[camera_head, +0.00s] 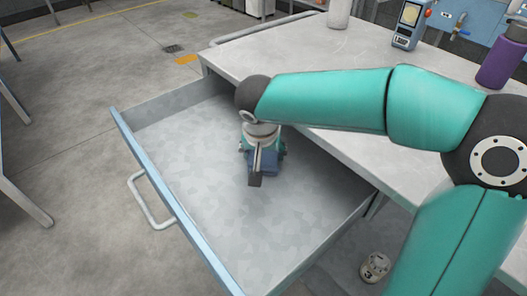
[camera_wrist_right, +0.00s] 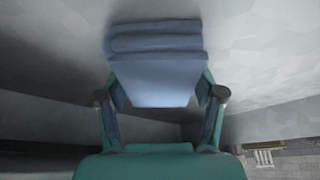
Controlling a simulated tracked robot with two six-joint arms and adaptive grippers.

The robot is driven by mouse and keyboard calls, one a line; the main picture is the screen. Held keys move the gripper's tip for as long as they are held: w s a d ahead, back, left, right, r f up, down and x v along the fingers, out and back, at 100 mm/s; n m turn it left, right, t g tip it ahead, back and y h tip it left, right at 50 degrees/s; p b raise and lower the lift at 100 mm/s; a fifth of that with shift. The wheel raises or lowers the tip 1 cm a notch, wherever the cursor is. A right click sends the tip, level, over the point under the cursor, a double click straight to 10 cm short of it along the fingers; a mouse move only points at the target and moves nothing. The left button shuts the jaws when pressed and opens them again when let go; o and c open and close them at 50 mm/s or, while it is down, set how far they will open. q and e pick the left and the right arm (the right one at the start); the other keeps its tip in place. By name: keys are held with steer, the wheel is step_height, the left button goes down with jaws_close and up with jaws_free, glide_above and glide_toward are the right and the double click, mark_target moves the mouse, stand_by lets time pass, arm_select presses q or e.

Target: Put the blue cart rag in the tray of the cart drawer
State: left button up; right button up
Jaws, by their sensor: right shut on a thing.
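The cart drawer is pulled out, and its grey tray (camera_head: 200,196) shows bare metal around my arm. My right gripper (camera_head: 257,172) points down inside the drawer's outline, near the middle. It is shut on the blue cart rag (camera_head: 265,160), which is mostly hidden behind the gripper in the head view. In the right wrist view the folded blue rag (camera_wrist_right: 155,65) sits between the two fingers of the right gripper (camera_wrist_right: 160,98). I cannot tell whether the rag touches the drawer floor. My left gripper is not in view.
The cart top (camera_head: 300,55) lies behind the drawer, with a white bottle (camera_head: 339,13), a handheld meter (camera_head: 410,25) and a purple bottle (camera_head: 503,60) on it. The drawer front has a pale handle (camera_head: 150,203). The drawer floor around the gripper is free.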

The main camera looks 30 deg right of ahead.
steer(key=shift+f, duration=0.2)
steer(key=o, duration=1.1)
steer(key=shift+r, duration=0.1)
steer(key=shift+r, duration=0.45)
steer(key=p+v, duration=0.2)
steer(key=v, duration=0.8)
steer(key=shift+s+a+r+p, duration=0.1)
steer(key=shift+a+r+p, duration=0.05)
steer(key=shift+p, duration=0.25)
steer(key=shift+s+a+r, duration=0.15)
steer(key=shift+s+r, duration=0.05)
steer(key=shift+r, duration=0.2)
